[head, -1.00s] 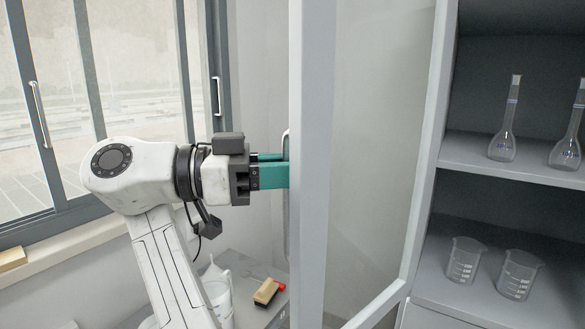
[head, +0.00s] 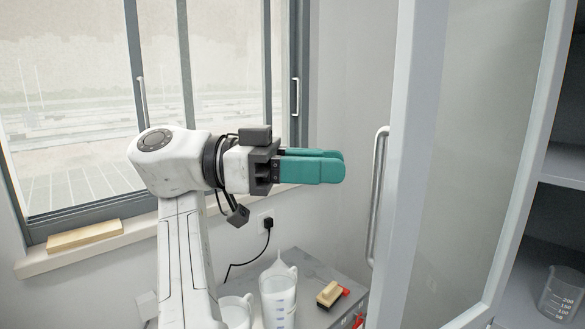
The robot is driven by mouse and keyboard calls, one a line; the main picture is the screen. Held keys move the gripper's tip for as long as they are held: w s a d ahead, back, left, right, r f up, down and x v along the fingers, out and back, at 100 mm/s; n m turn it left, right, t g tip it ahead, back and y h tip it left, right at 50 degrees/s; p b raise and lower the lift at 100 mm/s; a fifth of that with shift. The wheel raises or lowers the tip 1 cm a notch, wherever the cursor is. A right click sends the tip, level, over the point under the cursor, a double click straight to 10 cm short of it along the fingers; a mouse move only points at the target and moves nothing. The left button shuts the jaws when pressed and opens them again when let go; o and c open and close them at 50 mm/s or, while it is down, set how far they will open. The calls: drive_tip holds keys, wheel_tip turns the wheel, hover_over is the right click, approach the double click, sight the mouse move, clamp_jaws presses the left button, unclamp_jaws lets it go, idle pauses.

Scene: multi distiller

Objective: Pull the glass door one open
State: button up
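The glass door (head: 478,130) of the grey cabinet stands swung open at the right, with its frame edge toward me. Its metal bar handle (head: 376,195) shows on the door's left side. My gripper (head: 342,167) has teal fingers and is left of the handle, apart from it, with a clear gap between. The two fingers overlap from this side, so their opening does not show. Nothing shows in or beyond the fingertips.
Inside the cabinet a beaker (head: 562,293) stands on a shelf. Below my gripper, a grey bench (head: 318,268) holds white jugs (head: 279,297) and a yellow-topped brush (head: 329,293). A window (head: 75,100) with a sill is at the left. The wall side between gripper and door is free.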

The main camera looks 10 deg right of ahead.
drive_tip(key=shift+v, duration=1.8)
